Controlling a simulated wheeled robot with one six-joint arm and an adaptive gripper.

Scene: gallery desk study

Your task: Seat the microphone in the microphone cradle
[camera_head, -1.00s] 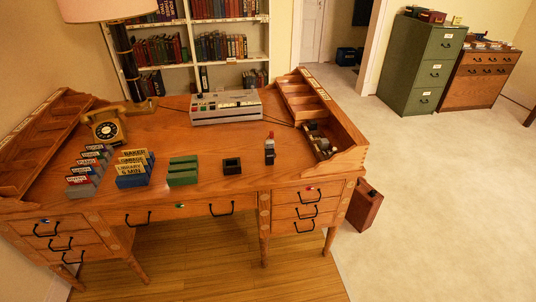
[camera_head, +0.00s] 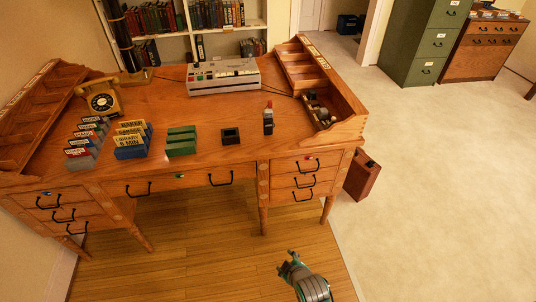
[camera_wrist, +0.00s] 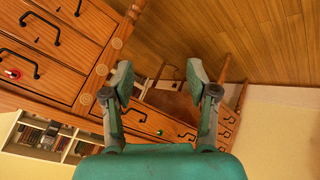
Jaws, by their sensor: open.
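A small upright grey-and-black object with a red top, which looks like the microphone (camera_head: 268,122), stands on the desk near its front edge, right of centre. A small black square holder with a hollow top, which looks like the microphone cradle (camera_head: 231,136), sits to its left, apart from it. The hollow looks empty. My gripper (camera_head: 288,260) is low in front of the desk, over the wooden floor, well away from both. In the wrist view my gripper (camera_wrist: 160,79) has its fingers spread with nothing between them, and desk drawers show beyond. Neither object shows there.
The desk (camera_head: 170,108) also bears green blocks (camera_head: 181,141), label-card stacks (camera_head: 131,140), a telephone (camera_head: 102,100) and a grey machine (camera_head: 223,77). A raised-sided compartment (camera_head: 340,103) edges the right. A brown case (camera_head: 362,175) stands beside the desk. Floor in front is clear.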

